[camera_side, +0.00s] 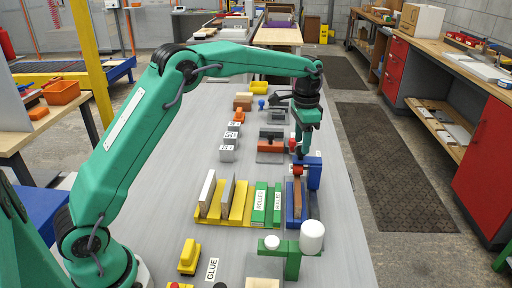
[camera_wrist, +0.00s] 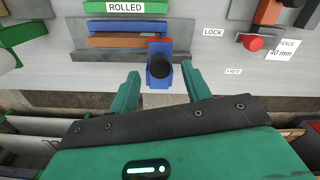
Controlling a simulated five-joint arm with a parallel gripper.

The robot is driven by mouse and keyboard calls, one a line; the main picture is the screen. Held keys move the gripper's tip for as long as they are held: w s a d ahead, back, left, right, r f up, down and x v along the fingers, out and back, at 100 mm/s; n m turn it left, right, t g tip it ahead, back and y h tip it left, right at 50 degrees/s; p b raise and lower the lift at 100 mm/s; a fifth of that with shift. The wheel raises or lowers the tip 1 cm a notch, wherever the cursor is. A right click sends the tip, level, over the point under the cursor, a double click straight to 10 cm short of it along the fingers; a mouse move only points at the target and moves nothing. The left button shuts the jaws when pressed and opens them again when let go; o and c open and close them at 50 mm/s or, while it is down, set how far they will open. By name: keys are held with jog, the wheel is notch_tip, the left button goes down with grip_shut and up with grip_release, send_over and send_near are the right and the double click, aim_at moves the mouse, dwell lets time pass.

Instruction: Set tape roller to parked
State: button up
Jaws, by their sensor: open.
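The tape roller appears to be the blue block (camera_wrist: 159,72) with a black knob and a red part at its far side. In the wrist view it sits at the end of a blue cradle (camera_wrist: 126,26) holding a brown board (camera_wrist: 120,41). In the side view the blue block (camera_side: 314,173) stands at the right of the board (camera_side: 297,197), with red (camera_side: 299,168) beside it. My gripper (camera_wrist: 160,82) is open, its two fingers on either side of the blue block, apart from it. In the side view my gripper (camera_side: 300,150) hangs just above it and partly hides it.
A green rack (camera_side: 277,205) labelled ROLLED and a yellow rack (camera_side: 210,216) with upright boards stand to the left. A green stand with a white cylinder (camera_side: 312,236) is in front. A red knob (camera_wrist: 254,42) sits near the LOCK label. The table's right side is clear.

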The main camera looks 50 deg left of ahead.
jog(key=shift+f, duration=0.9)
grip_shut()
jog(key=shift+s+d, duration=0.1)
jog(key=s+d, duration=1.3)
jog(key=shift+s+d, duration=0.35)
grip_release()
jog(key=shift+r, duration=0.15)
